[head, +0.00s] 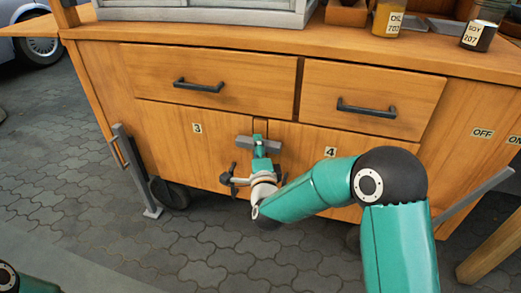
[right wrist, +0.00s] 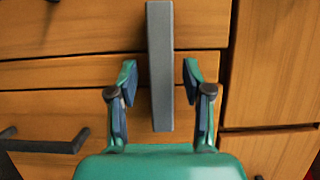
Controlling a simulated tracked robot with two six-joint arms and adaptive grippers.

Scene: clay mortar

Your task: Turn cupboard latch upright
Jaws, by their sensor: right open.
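The cupboard latch is a grey bar (head: 258,144) lying crosswise, roughly horizontal, over the seam between door 3 (head: 200,150) and door 4 (head: 330,170). In the right wrist view the same latch (right wrist: 160,70) runs up and down the picture. My right gripper (head: 261,153) is at the latch; in its wrist view the fingers (right wrist: 159,75) are open, one on each side of the bar, with gaps on both sides. I see no finger touching it. How deep the fingers reach around it I cannot tell. My left gripper is out of view.
Two drawers with black handles (head: 199,85) (head: 366,108) sit above the doors. A dark door handle (right wrist: 45,143) shows at lower left in the wrist view. Jars (head: 388,18) and a tray stand on the countertop (head: 200,36). Paving (head: 70,190) in front is clear.

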